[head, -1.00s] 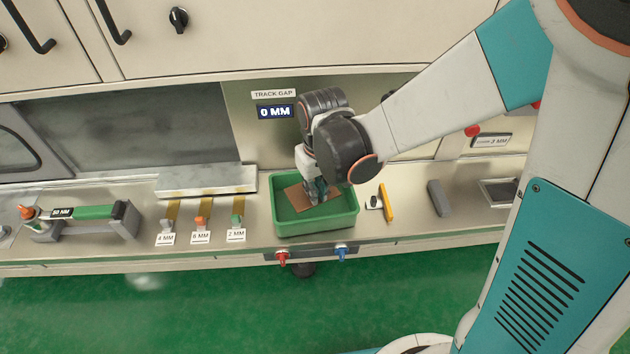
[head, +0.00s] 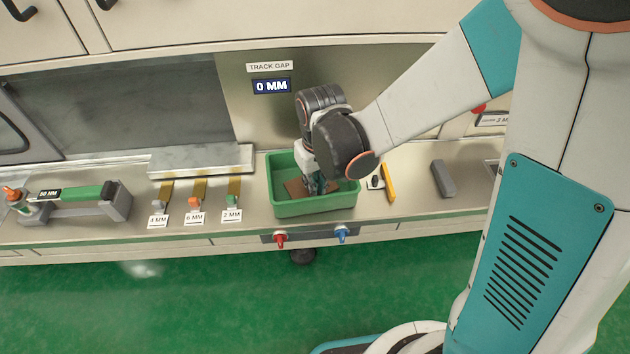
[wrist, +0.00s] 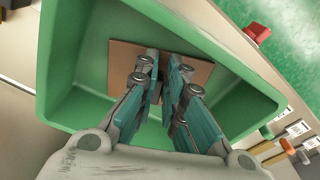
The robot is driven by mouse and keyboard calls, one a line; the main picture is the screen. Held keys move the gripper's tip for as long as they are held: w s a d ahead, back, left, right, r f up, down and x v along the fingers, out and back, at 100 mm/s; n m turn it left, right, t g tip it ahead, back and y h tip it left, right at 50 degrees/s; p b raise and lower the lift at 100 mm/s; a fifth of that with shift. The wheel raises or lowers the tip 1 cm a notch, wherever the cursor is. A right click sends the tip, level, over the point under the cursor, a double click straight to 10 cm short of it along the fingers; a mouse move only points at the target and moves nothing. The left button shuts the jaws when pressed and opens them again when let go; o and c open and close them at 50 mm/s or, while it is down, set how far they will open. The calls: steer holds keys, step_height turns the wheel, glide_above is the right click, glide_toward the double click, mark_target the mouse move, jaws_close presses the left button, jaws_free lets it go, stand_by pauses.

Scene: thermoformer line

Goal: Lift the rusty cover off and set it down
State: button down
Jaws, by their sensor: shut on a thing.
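The rusty cover is a flat brown plate (head: 294,188) inside the green bin (head: 315,206). In the wrist view the plate (wrist: 124,66) lies under my fingers, within the walls of the bin (wrist: 62,105). My gripper (head: 316,186) reaches down into the bin from above. In the wrist view my gripper (wrist: 163,66) has its fingers close together at the middle of the plate, shut on it. The fingertips hide the part they grip. I cannot tell whether the plate touches the bin floor.
Red (head: 280,240) and blue (head: 341,235) knobs sit on the front edge.

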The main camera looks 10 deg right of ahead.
steer(key=c, duration=1.6)
jaws_free()
steer(key=shift+r, duration=0.1)
